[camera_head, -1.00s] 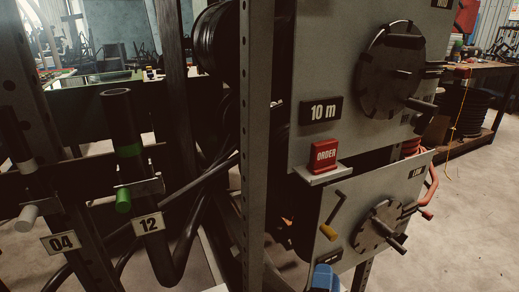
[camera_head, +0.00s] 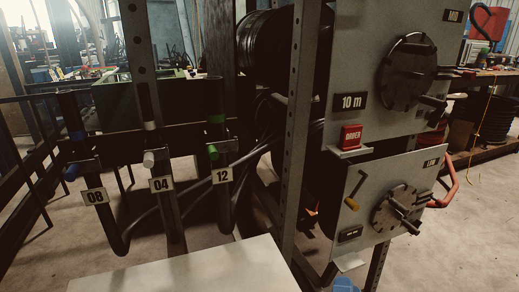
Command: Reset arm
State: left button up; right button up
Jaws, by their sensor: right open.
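A red ORDER button (camera_head: 351,136) sits below that label. My left gripper is not in view.
Hose ends labelled 08 (camera_head: 95,197), 04 (camera_head: 161,185) and 12 (camera_head: 222,176) hang on the rack at left. A metal post (camera_head: 300,130) stands in front of a black hose reel (camera_head: 262,45). A pale flat surface (camera_head: 195,272) fills the lower middle. Bare floor lies at right.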

jog(key=s+d+r+n+y+p, duration=0.1)
jog(key=s+r+n+y+p, duration=0.4)
jog(key=n, duration=0.3)
pick_arm(q)
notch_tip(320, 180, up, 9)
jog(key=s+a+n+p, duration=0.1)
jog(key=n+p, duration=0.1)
jog(key=p, duration=0.8)
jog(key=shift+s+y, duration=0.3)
pick_arm(e)
jog(key=s+d+f+n+g, duration=0.1)
jog(key=s+d+n+g, duration=0.1)
jog(key=s, duration=0.7)
jog(key=s+d+f+n+g+y, duration=0.1)
jog(key=s+d+f+n+g, duration=0.1)
jog(key=s, duration=0.7)
jog(key=s+d+f+n+g, duration=0.1)
jog(key=s+d+n+g, duration=0.3)
jog(key=s, duration=0.5)
jog(key=shift+f+n+g, duration=0.15)
jog(key=shift+n+g, duration=0.45)
jog(key=shift+g, duration=0.5)
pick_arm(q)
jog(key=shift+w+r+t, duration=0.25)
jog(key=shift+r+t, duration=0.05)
pick_arm(e)
jog(key=shift+w, duration=0.1)
